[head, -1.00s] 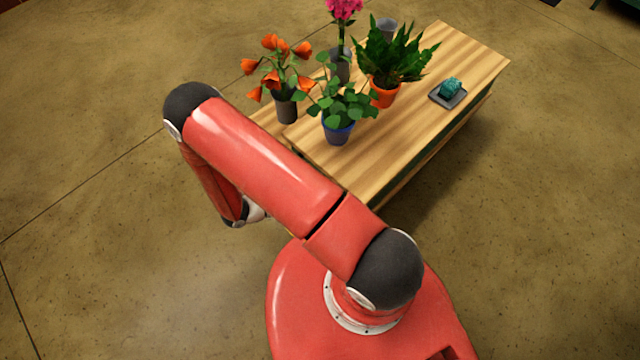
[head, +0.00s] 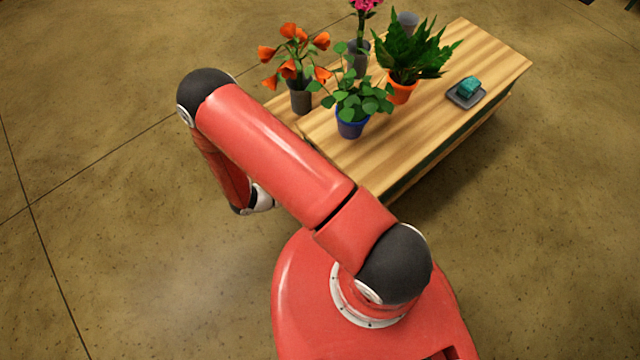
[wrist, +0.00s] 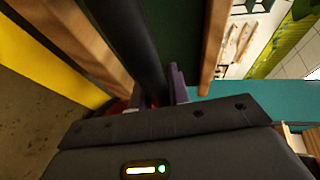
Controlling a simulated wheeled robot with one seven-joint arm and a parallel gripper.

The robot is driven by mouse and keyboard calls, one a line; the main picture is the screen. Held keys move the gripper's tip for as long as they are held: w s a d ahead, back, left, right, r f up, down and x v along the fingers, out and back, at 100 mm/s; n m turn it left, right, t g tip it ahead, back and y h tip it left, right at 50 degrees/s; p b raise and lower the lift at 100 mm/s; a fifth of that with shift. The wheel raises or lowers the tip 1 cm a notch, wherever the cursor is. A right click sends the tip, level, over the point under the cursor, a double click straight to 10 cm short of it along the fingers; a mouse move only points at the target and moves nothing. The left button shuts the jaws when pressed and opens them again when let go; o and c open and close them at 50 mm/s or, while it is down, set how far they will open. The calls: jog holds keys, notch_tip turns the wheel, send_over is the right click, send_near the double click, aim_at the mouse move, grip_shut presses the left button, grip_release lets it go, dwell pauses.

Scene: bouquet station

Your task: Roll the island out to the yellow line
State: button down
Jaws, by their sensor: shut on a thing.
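The island (head: 345,155) has a striped wooden top and stands beyond my base, its near end close behind my arm. In the wrist view, my gripper (wrist: 160,92) is shut on a thick dark bar (wrist: 132,40), which looks like the island's handle. The wooden edge (wrist: 85,40) of the island runs beside the bar. In the head view the fingers are hidden behind my arm. A wide yellow band (wrist: 45,60) shows at the left of the wrist view; I cannot tell whether it is the floor line. No yellow line shows in the head view.
On the island stand orange flowers (head: 300,95), a blue-potted plant (head: 352,122), an orange-potted fern (head: 402,90), pink flowers (head: 367,5), a grey pot (head: 407,22) and a teal block on a dark tray (head: 465,98). Concrete floor (head: 100,120) is clear on both sides.

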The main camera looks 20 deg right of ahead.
jog(key=c, duration=1.3)
grip_release()
jog(key=a, duration=0.2)
jog(key=a+r, duration=0.1)
jog(key=a, duration=0.4)
jog(key=shift+w+a+r, duration=0.2)
jog(key=shift+w+a, duration=0.05)
jog(key=shift+a, duration=0.15)
jog(key=shift+r, duration=0.1)
